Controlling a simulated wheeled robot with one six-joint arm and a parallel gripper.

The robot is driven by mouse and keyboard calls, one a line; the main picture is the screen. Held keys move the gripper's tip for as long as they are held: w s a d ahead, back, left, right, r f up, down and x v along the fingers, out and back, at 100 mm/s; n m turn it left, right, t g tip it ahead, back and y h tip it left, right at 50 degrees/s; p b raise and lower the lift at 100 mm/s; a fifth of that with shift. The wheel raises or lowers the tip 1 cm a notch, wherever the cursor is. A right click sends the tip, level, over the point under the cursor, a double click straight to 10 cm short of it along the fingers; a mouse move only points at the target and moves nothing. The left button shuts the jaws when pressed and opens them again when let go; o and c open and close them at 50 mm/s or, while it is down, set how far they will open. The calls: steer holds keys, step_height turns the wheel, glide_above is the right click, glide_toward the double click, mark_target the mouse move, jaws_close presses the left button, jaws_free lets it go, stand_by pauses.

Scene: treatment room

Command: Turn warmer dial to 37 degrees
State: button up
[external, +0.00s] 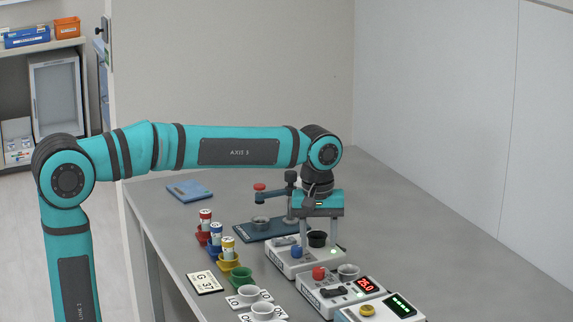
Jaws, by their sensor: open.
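The device with a red "25.0" display (365,284), which looks like the warmer, is a white box on the bench at lower right. Its red knob (319,272) is on the left of its top, and a grey cup (348,271) sits behind the knob. A dark piece on its front is too small to make out. My gripper (319,240) points down, open, over the white device behind the warmer, close to a dark cup (316,239) there. I cannot tell whether it touches that cup. It is apart from the red knob.
The device behind has a blue knob (296,252). A third device (380,310) with a yellow knob and green display stands in front. Vials in coloured holders (228,248), a "G 37" card (205,282) and cups line the left. The bench's right side is clear.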

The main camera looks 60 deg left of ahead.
mark_target(318, 269)
step_height(318, 269, down, 8)
steer(key=shift+w+r, duration=0.1)
steer(key=shift+r, duration=0.05)
steer(key=shift+c, duration=0.5)
steer(key=shift+d, duration=0.1)
steer(key=c, duration=0.9)
